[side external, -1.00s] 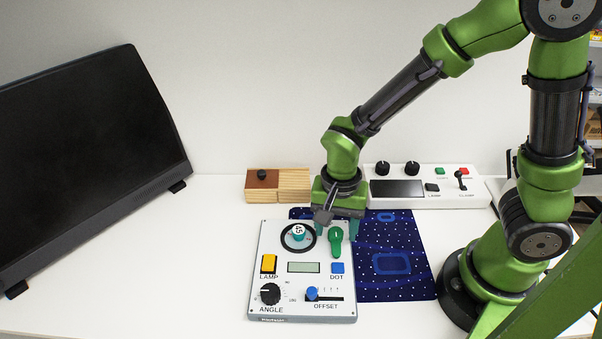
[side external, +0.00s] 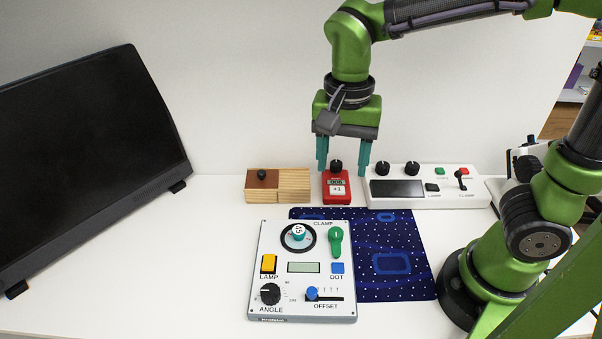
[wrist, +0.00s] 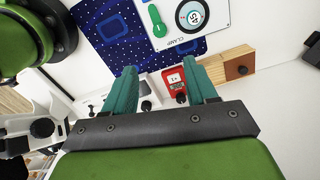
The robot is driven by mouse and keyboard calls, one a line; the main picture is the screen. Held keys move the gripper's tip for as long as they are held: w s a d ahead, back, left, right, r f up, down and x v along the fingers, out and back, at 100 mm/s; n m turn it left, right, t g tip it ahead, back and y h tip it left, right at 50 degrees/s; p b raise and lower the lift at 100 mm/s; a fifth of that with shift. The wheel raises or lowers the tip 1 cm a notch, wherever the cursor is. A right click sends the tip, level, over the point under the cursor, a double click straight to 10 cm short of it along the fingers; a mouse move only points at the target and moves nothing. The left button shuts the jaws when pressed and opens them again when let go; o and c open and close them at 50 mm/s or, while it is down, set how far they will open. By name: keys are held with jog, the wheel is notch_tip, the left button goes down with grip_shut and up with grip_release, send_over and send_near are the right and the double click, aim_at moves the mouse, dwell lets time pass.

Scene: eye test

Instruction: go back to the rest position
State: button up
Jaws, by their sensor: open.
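My gripper (side external: 343,160) is open and empty, with its two teal fingers pointing down. In the side view it is in the air at the back of the table, above or in front of a small red device (side external: 337,188) with a black knob and a display. The wrist view also shows my gripper (wrist: 164,88), with the red device (wrist: 175,82) seen between its fingers. The lens panel (side external: 302,272) lies in front on the table, with a yellow lamp switch, a green clamp lever, a black angle knob and a blue offset slider.
A wooden box (side external: 293,186) stands left of the red device and a white control box (side external: 425,198) right of it. A dark blue starry mat (side external: 408,262) lies partly under the panel. A large black screen (side external: 85,150) stands at left. The table's front left is clear.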

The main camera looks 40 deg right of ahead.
dwell(0.3)
jog(key=s+d+r+n+t+y, duration=0.2)
jog(key=s+d+r+n+t, duration=0.1)
jog(key=d+n+t, duration=0.4)
jog(key=shift+s+d+r, duration=0.25)
jog(key=shift+s+d, duration=0.05)
jog(key=shift+s, duration=0.35)
